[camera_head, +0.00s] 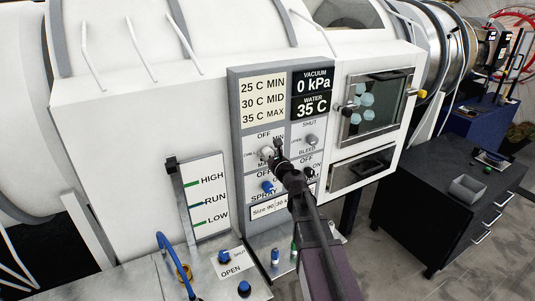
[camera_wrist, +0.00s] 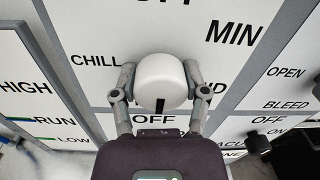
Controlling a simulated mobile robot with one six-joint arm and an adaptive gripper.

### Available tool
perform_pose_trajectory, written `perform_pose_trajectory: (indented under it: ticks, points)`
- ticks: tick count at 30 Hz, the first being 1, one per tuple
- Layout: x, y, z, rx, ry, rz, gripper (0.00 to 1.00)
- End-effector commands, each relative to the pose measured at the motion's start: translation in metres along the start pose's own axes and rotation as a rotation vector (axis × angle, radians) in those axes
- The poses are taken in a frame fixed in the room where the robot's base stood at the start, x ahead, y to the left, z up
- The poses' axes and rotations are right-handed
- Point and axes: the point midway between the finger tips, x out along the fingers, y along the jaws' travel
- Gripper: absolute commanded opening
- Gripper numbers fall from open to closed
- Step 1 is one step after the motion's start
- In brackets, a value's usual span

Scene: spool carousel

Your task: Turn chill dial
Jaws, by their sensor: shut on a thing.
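The chill dial is a round white knob (camera_wrist: 160,78) with a dark pointer line, in the middle of the wrist view. "CHILL" is printed to its left, "OFF" above and "MIN" to the upper right. The pointer line faces the bottom of the wrist view. My gripper (camera_wrist: 157,90) has one finger on each side of the knob and is shut on it. In the head view, the dial (camera_head: 266,152) sits on the grey panel, partly hidden by my gripper (camera_head: 275,155). The lower lettering around it is partly covered.
The bleed knob (camera_head: 312,139) is right of the dial. The blue spray knob (camera_head: 267,186) is just below it. A readout (camera_head: 311,93) shows vacuum 0 kPa and water 35 C. A glass window (camera_head: 376,104) is to the right, and a dark cabinet (camera_head: 430,205) stands beyond.

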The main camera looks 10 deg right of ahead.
Motion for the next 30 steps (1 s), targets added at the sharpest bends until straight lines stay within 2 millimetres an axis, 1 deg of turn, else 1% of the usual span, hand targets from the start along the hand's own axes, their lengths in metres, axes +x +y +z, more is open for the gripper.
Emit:
perform_pose_trajectory:
  ticks: [3, 4, 7, 8, 23, 26, 30]
  points:
    - [0.001, -0.001, 0.0, 0.003, 0.0, -0.001, 0.11]
    - [0.001, -0.001, 0.0, 0.003, 0.0, -0.001, 0.61]
    - [0.001, 0.0, 0.0, 0.002, 0.0, 0.0, 0.91]
    - [0.0, 0.0, 0.0, 0.001, 0.0, 0.0, 0.94]
    - [-0.003, 0.0, 0.0, -0.001, 0.0, 0.0, 0.94]
    - [-0.008, 0.0, 0.0, -0.001, 0.0, 0.0, 0.94]
    - [-0.021, 0.001, 0.0, -0.001, 0.0, 0.0, 0.94]
